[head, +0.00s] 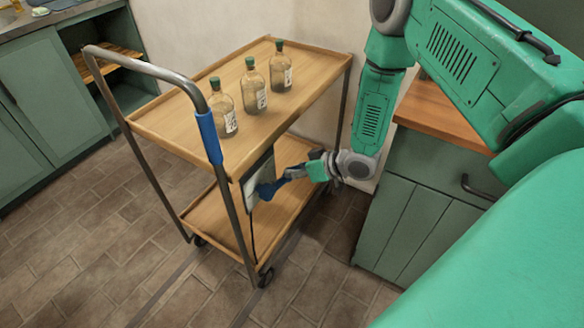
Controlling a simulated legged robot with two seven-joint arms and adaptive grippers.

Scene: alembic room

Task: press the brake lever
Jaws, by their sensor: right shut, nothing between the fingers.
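A wooden two-shelf cart (168,118) with a grey tube frame stands in the middle. A pale plate (256,174) hangs at its near right end, between the upper and lower shelves. A blue lever (266,190), which looks like the brake lever, sits low on this plate. My right gripper (287,177) reaches in from the right and is shut and empty. Its fingertips are at the blue lever's right end; I cannot tell whether they touch it. My left gripper is not in view.
Several dark-capped glass bottles (254,88) stand on the upper shelf. A blue sleeve (208,138) wraps the push handle. A green cabinet (420,205) with a wooden top stands close right of the cart. The tiled floor (95,245) is clear at front left.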

